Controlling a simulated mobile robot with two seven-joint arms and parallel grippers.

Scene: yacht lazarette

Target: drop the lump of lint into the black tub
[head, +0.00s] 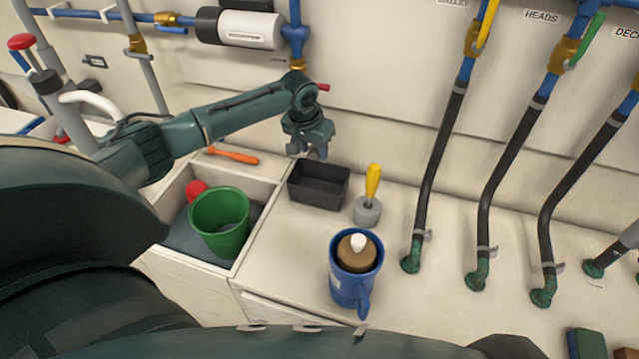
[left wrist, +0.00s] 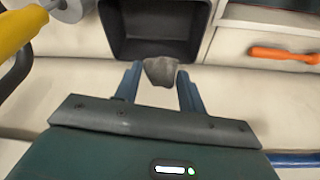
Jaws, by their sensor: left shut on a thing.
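The black tub (head: 316,195) stands on the pale worktop just right of the open bin, and its opening looks empty. My left gripper (head: 316,152) is above the tub's back edge, fingers pointing down. In the left wrist view the left gripper (left wrist: 158,88) is shut on a grey lump of lint (left wrist: 160,70), pinched between two blue fingertips. There the lump overlaps the near rim of the tub (left wrist: 140,49). The lump is hard to make out in the head view. My right gripper is not in view.
A yellow-handled tool with a grey head (head: 367,210) stands right of the tub. A blue mug (head: 350,285) is in front. The open bin holds a green cup (head: 219,225) and a red thing (head: 195,189). An orange tool (head: 233,156) lies behind the bin.

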